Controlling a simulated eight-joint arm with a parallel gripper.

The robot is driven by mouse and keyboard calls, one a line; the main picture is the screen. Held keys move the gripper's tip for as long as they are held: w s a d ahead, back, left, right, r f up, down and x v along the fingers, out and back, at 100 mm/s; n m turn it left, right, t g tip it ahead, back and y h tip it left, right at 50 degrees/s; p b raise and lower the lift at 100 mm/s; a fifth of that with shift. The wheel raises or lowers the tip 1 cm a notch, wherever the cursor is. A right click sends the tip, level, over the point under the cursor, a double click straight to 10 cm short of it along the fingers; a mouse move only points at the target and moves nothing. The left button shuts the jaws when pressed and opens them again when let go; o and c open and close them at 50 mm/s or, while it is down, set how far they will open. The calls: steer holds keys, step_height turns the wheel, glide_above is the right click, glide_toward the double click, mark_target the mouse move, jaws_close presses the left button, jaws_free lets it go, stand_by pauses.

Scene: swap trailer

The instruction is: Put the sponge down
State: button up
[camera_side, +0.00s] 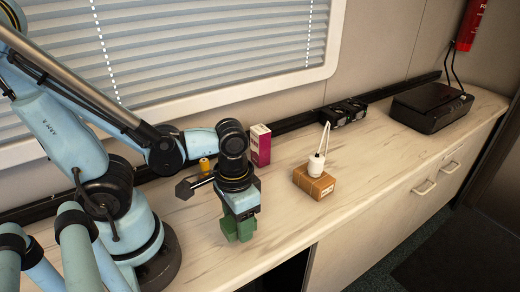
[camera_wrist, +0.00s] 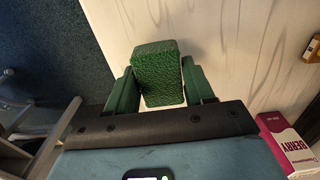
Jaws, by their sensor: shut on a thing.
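The green textured sponge (camera_wrist: 158,62) sits between the two green fingers of my gripper (camera_wrist: 158,82) in the wrist view, with a finger against each side. In the side view my gripper (camera_side: 238,226) points down over the near part of the pale countertop (camera_side: 285,225), close to its front edge. It is shut on the sponge. In the side view the sponge is hard to tell apart from the green fingers. I cannot tell whether its underside touches the countertop.
A pink and white box (camera_side: 260,145) stands behind my gripper, with a yellow cylinder (camera_side: 205,164) to its left. A cardboard box (camera_side: 313,184) with a white corded object (camera_side: 316,163) on it stands to the right. A black case (camera_side: 430,107) sits far right.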

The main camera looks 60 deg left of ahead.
steer(key=shift+f, duration=1.4)
steer(key=shift+f, duration=0.15)
steer(key=o, duration=1)
steer(key=shift+r, duration=6)
steer(key=w+a+r+t, duration=0.1)
steer(key=w+a+t, duration=0.4)
steer(key=w+t, duration=0.2)
steer(key=shift+w+r, duration=0.35)
steer(key=shift+w, duration=0.9)
